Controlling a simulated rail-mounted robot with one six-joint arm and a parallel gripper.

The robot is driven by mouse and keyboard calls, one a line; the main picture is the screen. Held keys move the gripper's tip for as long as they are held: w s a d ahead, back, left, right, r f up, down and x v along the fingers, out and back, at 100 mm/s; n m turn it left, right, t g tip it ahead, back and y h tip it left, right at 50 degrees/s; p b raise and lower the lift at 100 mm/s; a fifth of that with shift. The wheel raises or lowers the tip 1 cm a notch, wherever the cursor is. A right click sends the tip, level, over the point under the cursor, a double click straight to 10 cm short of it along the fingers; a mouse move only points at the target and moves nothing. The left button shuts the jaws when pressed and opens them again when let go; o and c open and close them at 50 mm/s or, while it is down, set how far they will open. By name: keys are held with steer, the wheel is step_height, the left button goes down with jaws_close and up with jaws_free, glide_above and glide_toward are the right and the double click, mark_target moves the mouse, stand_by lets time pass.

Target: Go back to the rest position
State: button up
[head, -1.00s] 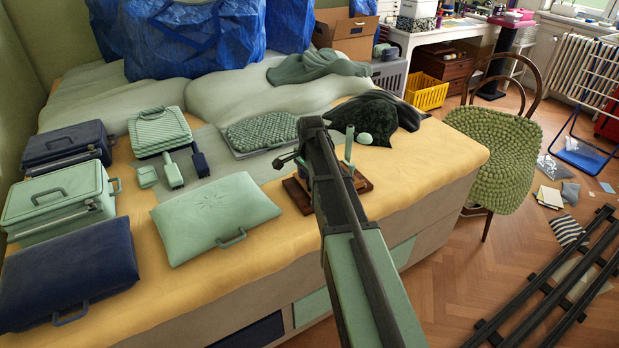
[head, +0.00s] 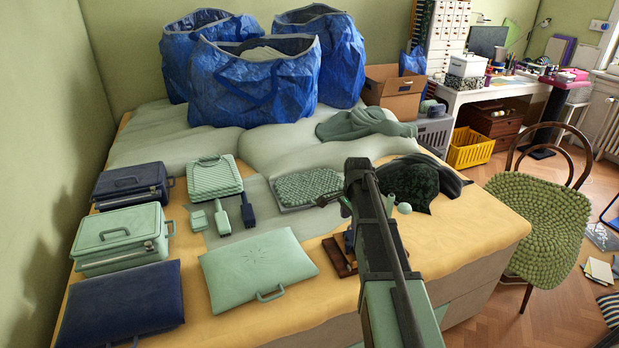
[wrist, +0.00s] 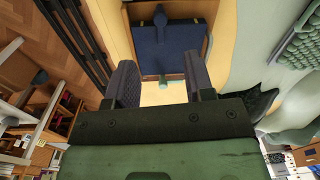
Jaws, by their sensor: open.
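My gripper (wrist: 161,88) shows in the wrist view with its two dark fingers spread wide apart. It is open, and I see nothing held between the fingers. A small pale green round end (wrist: 163,82) shows between them, beyond the fingertips; I cannot tell what it belongs to. In the head view my arm reaches up from the bottom over the right part of the bed (head: 455,240). The arm largely hides the gripper there.
A wooden stand (head: 338,258) lies beside my arm, partly hidden. A green case (head: 255,268), a navy case (head: 122,304) and a green toolbox (head: 120,240) lie left. Blue bags (head: 255,85) stand behind. A chair (head: 545,230) stands right of the bed.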

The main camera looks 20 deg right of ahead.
steer(key=s+a+r+n+p, duration=0.3)
steer(key=s+a+n, duration=0.5)
steer(key=s+a, duration=0.1)
steer(key=s+a+r+n+p, duration=0.4)
steer(key=s+a+n, duration=0.4)
steer(key=s+a, duration=0.2)
steer(key=shift+s+a, duration=0.2)
steer(key=shift+s, duration=0.7)
